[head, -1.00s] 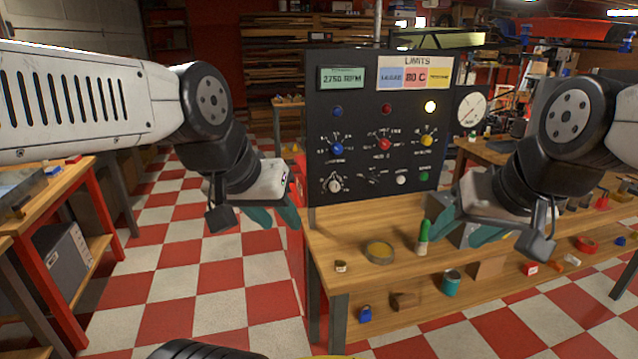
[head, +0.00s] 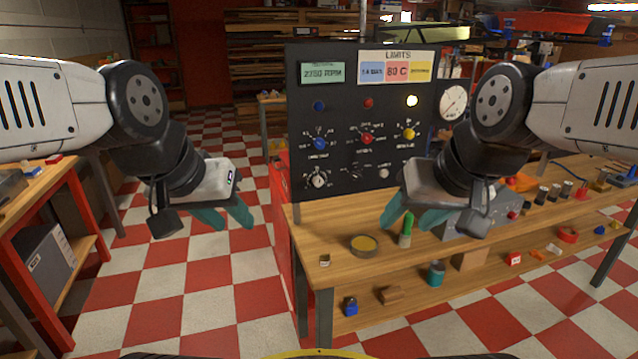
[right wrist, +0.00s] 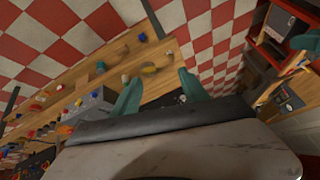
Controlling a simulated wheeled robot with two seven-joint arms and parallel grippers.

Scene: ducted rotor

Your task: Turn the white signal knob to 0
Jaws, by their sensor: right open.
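The white signal knob (head: 318,180) is at the lower left of the black control panel (head: 345,110), with a marked scale around it. Its exact pointer setting is too small to read. My left gripper (head: 232,216) is left of the panel, over the checkered floor, apart from the knob; its teal fingers look spread. My right gripper (head: 424,218) is in front of the panel's lower right, above the workbench, well right of the knob. In the right wrist view its teal fingers (right wrist: 156,92) are spread with nothing between them.
The panel stands on a wooden workbench (head: 310,220). A round dish (head: 363,244) and a green-topped bottle (head: 406,230) are on the bench below my right gripper. A grey box (head: 485,213) is to the right.

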